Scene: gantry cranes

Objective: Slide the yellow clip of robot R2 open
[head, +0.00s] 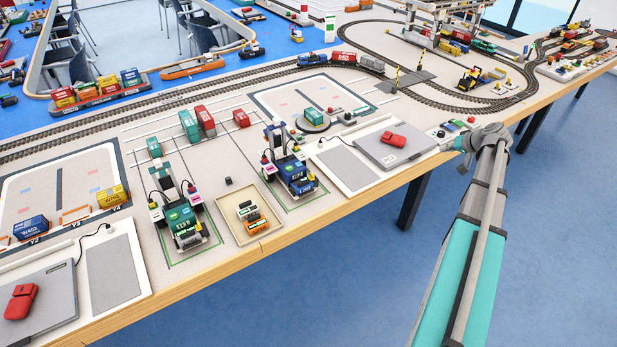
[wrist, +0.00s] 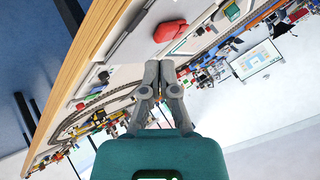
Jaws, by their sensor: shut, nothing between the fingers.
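Two small brick-built robots stand near the front edge of the table in the head view: a green one (head: 180,217) and a blue one (head: 290,172). Their labels are too small to read, so I cannot tell which is R2. No yellow clip can be made out on either. My gripper (wrist: 160,66) shows in the wrist view with its grey fingers shut and empty. My arm reaches to the table's front edge at the right in the head view, well to the right of both robots.
A wooden tray (head: 247,232) with small parts sits between the robots. A grey laptop (head: 372,155) with a red pouch (head: 393,140) lies right of the blue robot. Another red pouch (head: 20,301) is at lower left. Tracks and containers fill the table behind; blue floor lies in front.

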